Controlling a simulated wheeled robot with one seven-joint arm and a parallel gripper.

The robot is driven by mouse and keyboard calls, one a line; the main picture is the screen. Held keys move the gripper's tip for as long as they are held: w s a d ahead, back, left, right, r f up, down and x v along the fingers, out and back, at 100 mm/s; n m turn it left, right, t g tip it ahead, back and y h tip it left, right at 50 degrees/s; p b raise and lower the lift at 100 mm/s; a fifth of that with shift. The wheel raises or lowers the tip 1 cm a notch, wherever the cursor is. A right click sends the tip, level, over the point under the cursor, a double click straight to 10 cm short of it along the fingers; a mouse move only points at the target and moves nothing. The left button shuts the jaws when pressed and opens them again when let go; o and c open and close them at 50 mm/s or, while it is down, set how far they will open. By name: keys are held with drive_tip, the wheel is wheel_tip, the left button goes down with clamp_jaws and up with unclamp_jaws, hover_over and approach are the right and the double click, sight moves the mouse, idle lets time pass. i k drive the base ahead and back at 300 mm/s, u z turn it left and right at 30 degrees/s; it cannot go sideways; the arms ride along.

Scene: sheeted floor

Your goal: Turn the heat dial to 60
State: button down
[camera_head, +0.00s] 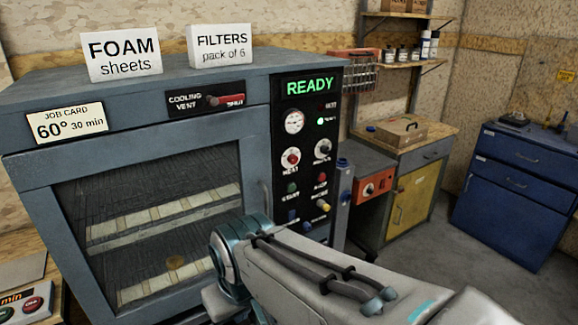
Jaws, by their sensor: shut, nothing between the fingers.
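The heat dial (291,160) is a small round white dial with a red centre on the black control panel (309,98) of the grey oven cabinet (150,140). Its setting is too small to read. A round white gauge (293,121) sits above it. A similar dial with a grey knob (322,150) is to its right. A lit green READY display tops the panel. A job card (67,124) on the cabinet reads 60° 30 min. My arm crosses the lower middle in front of the cabinet.
Below the dials are several coloured buttons and a yellow knob (323,205). A cooling vent slider with a red handle (225,99) is left of the panel. The glazed oven door (150,215) is shut. A workbench (405,150) and a blue cabinet (515,190) stand right, with bare floor before them.

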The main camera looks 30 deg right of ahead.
sight(293, 159)
drive_tip(key=z, duration=0.4)
drive_tip(key=k, duration=0.5)
drive_tip(key=z, duration=1.05)
drive_tip(key=i, duration=1.1)
drive_tip(key=u, duration=0.8)
